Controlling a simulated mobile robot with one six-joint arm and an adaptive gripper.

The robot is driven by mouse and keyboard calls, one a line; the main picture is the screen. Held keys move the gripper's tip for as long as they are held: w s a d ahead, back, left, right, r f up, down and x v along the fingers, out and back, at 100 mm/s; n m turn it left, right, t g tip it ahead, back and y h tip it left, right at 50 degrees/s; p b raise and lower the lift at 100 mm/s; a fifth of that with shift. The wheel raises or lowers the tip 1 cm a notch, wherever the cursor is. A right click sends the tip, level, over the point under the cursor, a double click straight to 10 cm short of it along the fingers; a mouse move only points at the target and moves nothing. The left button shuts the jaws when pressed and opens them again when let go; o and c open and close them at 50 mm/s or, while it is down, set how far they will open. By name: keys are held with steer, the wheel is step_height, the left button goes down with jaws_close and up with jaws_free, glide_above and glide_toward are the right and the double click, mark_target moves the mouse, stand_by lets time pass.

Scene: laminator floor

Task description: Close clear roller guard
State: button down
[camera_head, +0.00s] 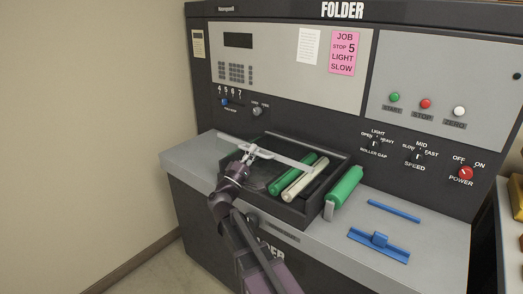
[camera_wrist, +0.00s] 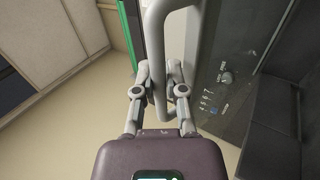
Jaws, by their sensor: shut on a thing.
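The clear roller guard shows in the head view as a see-through panel with a pale grey bar (camera_head: 285,160) across the roller bay. Its exact angle is hard to tell. My gripper (camera_head: 250,152) is at this bar, above the left part of the bay. In the wrist view my gripper (camera_wrist: 158,75) is shut on a grey looped handle (camera_wrist: 154,30), with a finger on each side. A green roller (camera_head: 284,181) and a cream roller (camera_head: 304,180) lie side by side in the dark bay (camera_head: 312,213), right of my gripper.
Another green roller (camera_head: 345,187) lies on the grey deck, right of the bay. Two blue pieces, a flat bar (camera_head: 394,211) and a bar with a grip (camera_head: 379,243), lie farther right. The control panel (camera_head: 290,68) with knobs and buttons rises behind. A wall is at left.

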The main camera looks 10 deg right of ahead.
step_height(320, 180, down, 12)
steer(key=s+a+b, duration=0.1)
steer(key=b, duration=1)
steer(key=shift+s+a+f, duration=0.15)
steer(key=shift+a, duration=0.15)
steer(key=shift+s+f, duration=0.1)
steer(key=c, duration=1)
jaws_free()
steer(key=shift+b, duration=0.3)
steer(key=shift+o, duration=0.2)
